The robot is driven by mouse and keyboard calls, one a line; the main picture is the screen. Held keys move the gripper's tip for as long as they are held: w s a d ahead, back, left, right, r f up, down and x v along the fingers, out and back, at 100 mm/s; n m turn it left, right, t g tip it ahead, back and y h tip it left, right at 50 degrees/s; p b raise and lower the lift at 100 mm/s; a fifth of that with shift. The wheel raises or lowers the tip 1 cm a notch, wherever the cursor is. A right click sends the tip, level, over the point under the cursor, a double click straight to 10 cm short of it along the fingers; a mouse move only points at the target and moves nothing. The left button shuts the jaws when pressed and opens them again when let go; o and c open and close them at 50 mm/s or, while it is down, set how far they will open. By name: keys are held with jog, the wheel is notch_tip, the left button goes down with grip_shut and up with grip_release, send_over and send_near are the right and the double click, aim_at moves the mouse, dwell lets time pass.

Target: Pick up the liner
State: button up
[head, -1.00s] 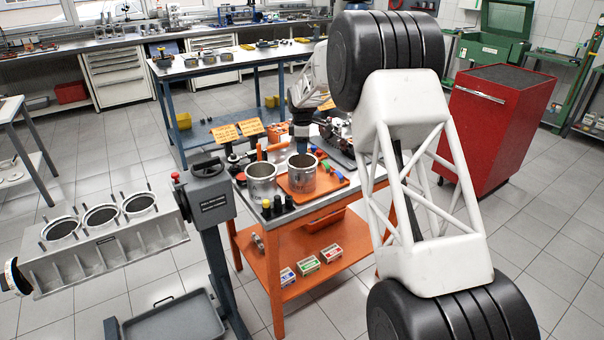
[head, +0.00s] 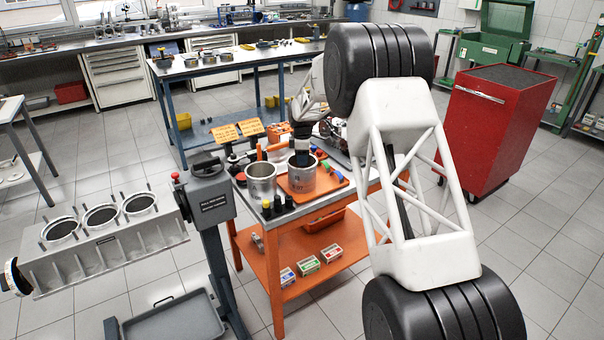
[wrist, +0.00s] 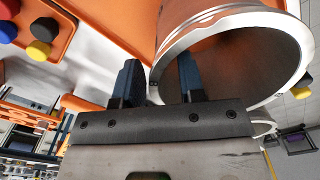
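Two silver cylinder liners stand upright on the orange bench: one at left (head: 262,180) and one on the orange tray at right (head: 302,178). My gripper (head: 301,155) points down at the rim of the right liner, and its tips are partly hidden by the liner in the head view. In the wrist view the liner (wrist: 222,22) fills the upper right, its open mouth facing the camera. My gripper (wrist: 158,75) is open there, one finger inside the bore and the other outside the wall. A gap shows between the fingers and the wall.
The orange tray (head: 329,184) also holds small coloured parts. Black and yellow pegs (head: 277,205) stand at the bench's front corner. An engine block (head: 110,240) with several bores is at left. A red cabinet (head: 490,130) stands at right.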

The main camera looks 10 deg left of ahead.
jog(key=shift+f, duration=0.95)
grip_shut()
